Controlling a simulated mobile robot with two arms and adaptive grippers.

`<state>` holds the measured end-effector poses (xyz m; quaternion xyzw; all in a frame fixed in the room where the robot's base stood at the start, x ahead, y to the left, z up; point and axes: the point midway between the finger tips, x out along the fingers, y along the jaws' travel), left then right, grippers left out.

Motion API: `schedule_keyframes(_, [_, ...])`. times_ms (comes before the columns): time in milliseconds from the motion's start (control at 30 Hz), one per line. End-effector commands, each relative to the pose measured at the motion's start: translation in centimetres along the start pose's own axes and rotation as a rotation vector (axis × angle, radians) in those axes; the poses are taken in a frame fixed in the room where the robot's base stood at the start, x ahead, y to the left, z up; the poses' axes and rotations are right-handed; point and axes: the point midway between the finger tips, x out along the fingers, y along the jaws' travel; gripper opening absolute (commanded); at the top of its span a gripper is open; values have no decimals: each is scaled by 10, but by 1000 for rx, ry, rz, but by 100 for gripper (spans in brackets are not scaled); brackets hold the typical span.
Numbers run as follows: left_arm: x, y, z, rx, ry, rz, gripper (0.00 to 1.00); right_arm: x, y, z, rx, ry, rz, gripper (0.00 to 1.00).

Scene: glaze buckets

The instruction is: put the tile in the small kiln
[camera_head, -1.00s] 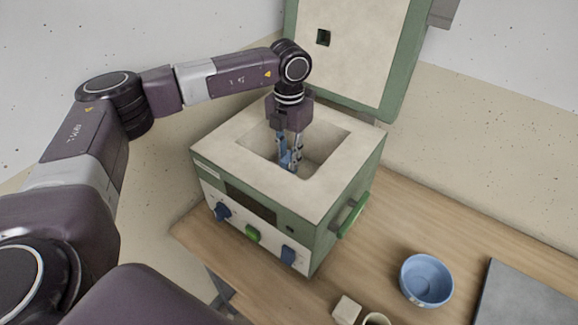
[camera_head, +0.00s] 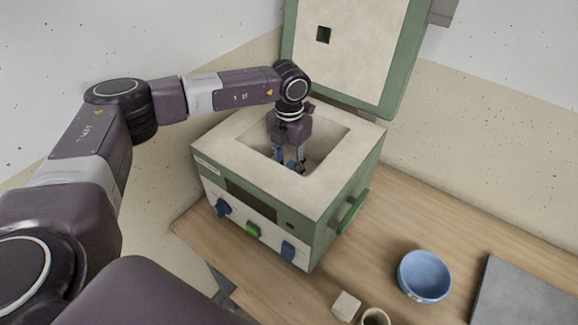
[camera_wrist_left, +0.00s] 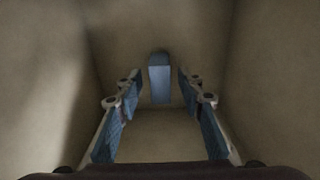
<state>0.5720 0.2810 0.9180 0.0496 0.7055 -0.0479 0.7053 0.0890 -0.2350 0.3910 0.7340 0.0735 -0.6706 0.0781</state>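The small kiln (camera_head: 330,195) is a green and cream box with a square chamber, its lid (camera_head: 355,50) raised at the back. My left gripper (camera_head: 290,162) points down inside the chamber, its fingertips partly hidden by the front rim. In the left wrist view its two blue-padded fingers are apart. A small blue block, apparently the tile (camera_wrist_left: 160,82), shows between and beyond them inside the chamber, with a gap on each side. Whether it touches the kiln floor is hard to tell. My right gripper is not in view.
The kiln walls (camera_wrist_left: 270,80) stand close around the left gripper. On the wooden table (camera_head: 400,220) are a blue bowl (camera_head: 425,277), a small cream block (camera_head: 346,306), a cup (camera_head: 375,318) and a grey slab (camera_head: 525,295). A green handle (camera_head: 353,212) juts from the kiln's right side.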

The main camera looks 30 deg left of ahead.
Motion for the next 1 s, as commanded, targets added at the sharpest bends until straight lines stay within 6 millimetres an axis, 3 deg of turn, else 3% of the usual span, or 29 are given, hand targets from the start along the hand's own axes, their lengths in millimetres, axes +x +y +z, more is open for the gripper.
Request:
schedule_keyframes(367, [-14,0,1,0,-4,0,35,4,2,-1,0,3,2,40])
schedule_keyframes(800, [-102,0,1,1,-4,0,35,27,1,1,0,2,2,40])
schedule_keyframes(1000, [-121,0,0,1,-2,-1,35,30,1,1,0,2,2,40])
